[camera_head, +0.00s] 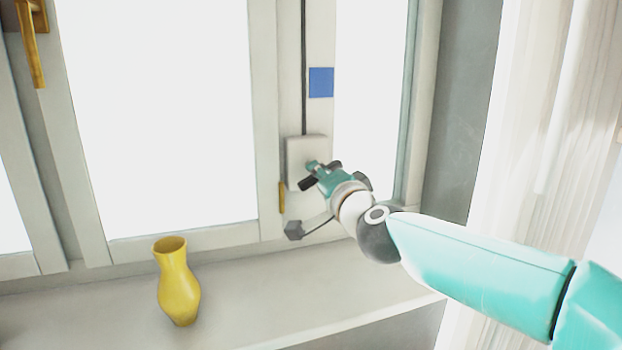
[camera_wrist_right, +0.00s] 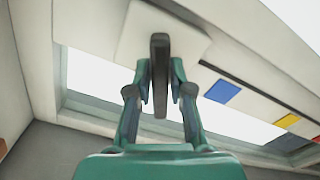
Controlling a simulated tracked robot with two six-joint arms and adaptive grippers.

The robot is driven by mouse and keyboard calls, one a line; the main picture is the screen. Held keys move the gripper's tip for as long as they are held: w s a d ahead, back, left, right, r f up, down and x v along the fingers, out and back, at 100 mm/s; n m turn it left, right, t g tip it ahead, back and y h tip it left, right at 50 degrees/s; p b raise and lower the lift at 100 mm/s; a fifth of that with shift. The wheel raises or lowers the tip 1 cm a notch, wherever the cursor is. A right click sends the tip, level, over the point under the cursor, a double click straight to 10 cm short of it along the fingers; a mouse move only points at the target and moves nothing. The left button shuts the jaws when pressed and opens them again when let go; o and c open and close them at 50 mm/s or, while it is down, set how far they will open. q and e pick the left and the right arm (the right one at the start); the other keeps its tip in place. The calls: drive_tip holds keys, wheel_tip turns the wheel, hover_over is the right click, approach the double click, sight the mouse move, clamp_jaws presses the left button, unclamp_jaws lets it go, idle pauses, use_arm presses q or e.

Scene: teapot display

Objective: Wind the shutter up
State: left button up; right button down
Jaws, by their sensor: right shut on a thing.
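A white winder box (camera_head: 295,150) is mounted on the window frame in the head view, with a dark strip (camera_head: 304,60) running up above it. My right gripper (camera_head: 318,174) is in front of this box. In the right wrist view my right gripper (camera_wrist_right: 160,85) is shut on a dark upright handle (camera_wrist_right: 159,52), with one finger on each side. The handle stands out in front of the pale box (camera_wrist_right: 135,38). In the head view the gripper mostly hides the handle. I cannot make out a shutter panel against the bright panes. My left gripper is out of view.
A blue square (camera_head: 321,82) is beside the strip. The wrist view also shows a yellow square (camera_wrist_right: 289,120) and a red one (camera_wrist_right: 314,138). A yellow vase (camera_head: 178,282) stands on the sill (camera_head: 245,308). A curtain (camera_head: 545,110) hangs at the right.

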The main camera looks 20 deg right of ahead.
drive_tip(key=shift+d+m+b, duration=0.15)
drive_tip(key=shift+d+m, duration=0.05)
drive_tip(key=shift+m, duration=0.7)
drive_tip(key=shift+d+m+b, duration=0.15)
drive_tip(key=shift+d+m, duration=0.05)
drive_tip(key=shift+m, duration=0.7)
drive_tip(key=c, duration=1.1)
unclamp_jaws()
drive_tip(key=shift+a, duration=0.1)
drive_tip(key=shift+s, duration=0.1)
drive_tip(key=shift+s, duration=0.1)
drive_tip(key=s, duration=1.1)
drive_tip(key=shift+s+d+f, duration=0.1)
drive_tip(key=shift+s+d, duration=0.15)
drive_tip(key=shift+s, duration=0.1)
drive_tip(key=shift+o, duration=0.2)
